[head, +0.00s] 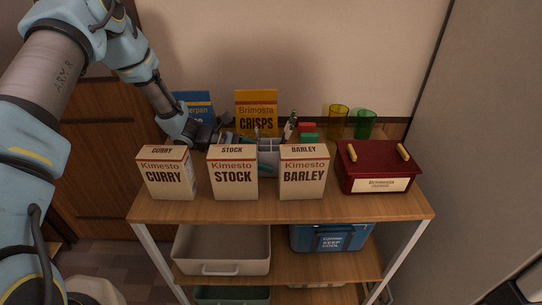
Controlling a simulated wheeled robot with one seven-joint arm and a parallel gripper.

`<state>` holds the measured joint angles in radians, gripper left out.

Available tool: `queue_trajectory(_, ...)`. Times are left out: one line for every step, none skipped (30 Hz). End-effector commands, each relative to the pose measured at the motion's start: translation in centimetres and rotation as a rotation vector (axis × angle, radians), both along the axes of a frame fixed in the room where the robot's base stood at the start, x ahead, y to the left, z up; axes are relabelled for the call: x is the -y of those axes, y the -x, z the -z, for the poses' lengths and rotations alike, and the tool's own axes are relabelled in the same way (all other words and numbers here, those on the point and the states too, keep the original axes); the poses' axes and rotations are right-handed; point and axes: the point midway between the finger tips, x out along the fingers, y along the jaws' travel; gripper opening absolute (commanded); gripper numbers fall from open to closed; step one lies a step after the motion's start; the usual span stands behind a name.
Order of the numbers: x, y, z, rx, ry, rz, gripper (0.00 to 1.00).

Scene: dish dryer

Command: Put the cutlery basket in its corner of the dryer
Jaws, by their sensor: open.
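Behind the front row of boxes, a pale grey divided holder (268,148) shows in the gap between the STOCK and BARLEY boxes. It may be the cutlery basket, but I cannot tell for sure. My gripper (222,130) reaches in from the left, behind the CURRY and STOCK boxes, a little left of this holder. It is open; its fingertips are partly hidden among dark shapes. I cannot make out the dryer or its corner, as the boxes block that part of the top.
CURRY (168,174), STOCK (232,174) and BARLEY (303,174) boxes line the front. A dark red bin (375,168) stands right. CRISPS (257,110) and a blue box (194,103) stand behind, with yellow (338,120) and green (365,123) cups back right. Lower shelves hold containers.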

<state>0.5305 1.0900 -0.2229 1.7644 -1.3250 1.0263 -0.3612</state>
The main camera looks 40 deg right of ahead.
Motion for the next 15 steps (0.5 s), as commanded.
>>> queue_trajectory(0.03, 0.04, 0.06, 0.0, 0.0, 0.0, 1.0)
queue_trajectory(0.04, 0.03, 0.09, 0.0, 0.0, 0.0, 1.0)
queue_trajectory(0.03, 0.02, 0.09, 0.0, 0.0, 0.0, 1.0)
queue_trajectory(0.03, 0.02, 0.09, 0.0, 0.0, 0.0, 1.0)
queue_trajectory(0.02, 0.02, 0.09, 0.0, 0.0, 0.0, 1.0)
queue_trajectory(0.02, 0.02, 0.09, 0.0, 0.0, 0.0, 0.99)
queue_trajectory(0.02, 0.02, 0.09, 0.0, 0.0, 0.0, 0.95)
queue_trajectory(0.01, 0.01, 0.08, 0.0, 0.0, 0.0, 0.92)
queue_trajectory(0.01, 0.02, 0.07, 0.0, 0.0, 0.0, 0.88)
queue_trajectory(0.01, 0.02, 0.07, 0.0, 0.0, 0.0, 0.84)
queue_trajectory(0.0, 0.02, 0.07, 0.0, 0.0, 0.0, 0.81)
queue_trajectory(0.0, 0.02, 0.07, 0.0, 0.0, 0.0, 0.76)
queue_trajectory(0.01, 0.02, 0.06, 0.0, 0.0, 0.0, 0.73)
queue_trajectory(0.01, 0.02, 0.06, 0.0, 0.0, 0.0, 0.7)
queue_trajectory(0.0, 0.01, 0.06, 0.0, 0.0, 0.0, 0.65)
